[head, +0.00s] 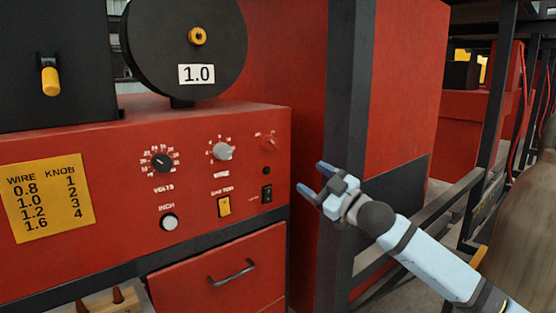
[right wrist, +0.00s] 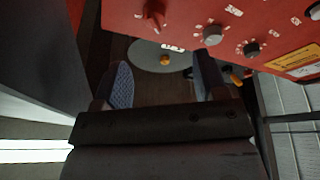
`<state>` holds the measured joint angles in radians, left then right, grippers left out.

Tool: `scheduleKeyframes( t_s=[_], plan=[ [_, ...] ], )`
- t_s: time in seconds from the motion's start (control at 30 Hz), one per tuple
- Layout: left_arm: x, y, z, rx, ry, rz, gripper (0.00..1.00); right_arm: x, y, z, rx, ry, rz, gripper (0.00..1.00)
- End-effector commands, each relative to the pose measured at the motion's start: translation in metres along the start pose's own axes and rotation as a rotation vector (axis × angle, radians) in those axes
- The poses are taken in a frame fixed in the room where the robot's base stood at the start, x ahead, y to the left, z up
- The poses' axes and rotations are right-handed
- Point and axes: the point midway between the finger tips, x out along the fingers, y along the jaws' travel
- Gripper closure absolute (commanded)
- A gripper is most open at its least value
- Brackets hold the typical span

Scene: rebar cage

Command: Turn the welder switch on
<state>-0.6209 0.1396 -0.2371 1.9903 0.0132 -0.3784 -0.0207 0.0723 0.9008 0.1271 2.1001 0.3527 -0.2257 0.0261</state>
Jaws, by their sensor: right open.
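The red welder panel (head: 120,190) carries a black rocker switch (head: 267,193) near its right edge and a yellow rocker switch (head: 224,206) to the left of it. The small lettering by the black switch is too small to read, and I cannot tell its position. My right gripper (head: 311,178) is open and empty, to the right of the black switch and apart from the panel. Its two fingers also show in the right wrist view (right wrist: 163,82), below the panel's knobs, with nothing between them. My left gripper is out of view.
The panel also has a black volts knob (head: 162,162), a grey wire knob (head: 223,151), a red knob (head: 270,142) and a white inch button (head: 169,222). A drawer (head: 215,275) with a handle is below. A dark upright post (head: 347,110) stands behind my right gripper.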

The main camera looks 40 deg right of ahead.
Motion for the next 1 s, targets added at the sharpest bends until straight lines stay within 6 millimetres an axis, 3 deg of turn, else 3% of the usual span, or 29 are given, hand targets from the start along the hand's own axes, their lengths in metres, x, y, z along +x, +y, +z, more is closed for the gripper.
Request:
scheduleKeyframes(
  t_s=[0.1,0.27,1.0],
  plan=[
    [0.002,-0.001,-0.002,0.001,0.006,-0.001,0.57,0.005,0.012,-0.013,-0.017,0.026,0.009,0.34],
    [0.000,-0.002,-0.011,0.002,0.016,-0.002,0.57,0.017,0.015,-0.015,-0.016,0.028,0.011,0.34],
    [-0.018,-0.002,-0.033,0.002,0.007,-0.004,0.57,0.131,0.015,-0.017,-0.016,0.025,0.010,0.34]
  ],
)
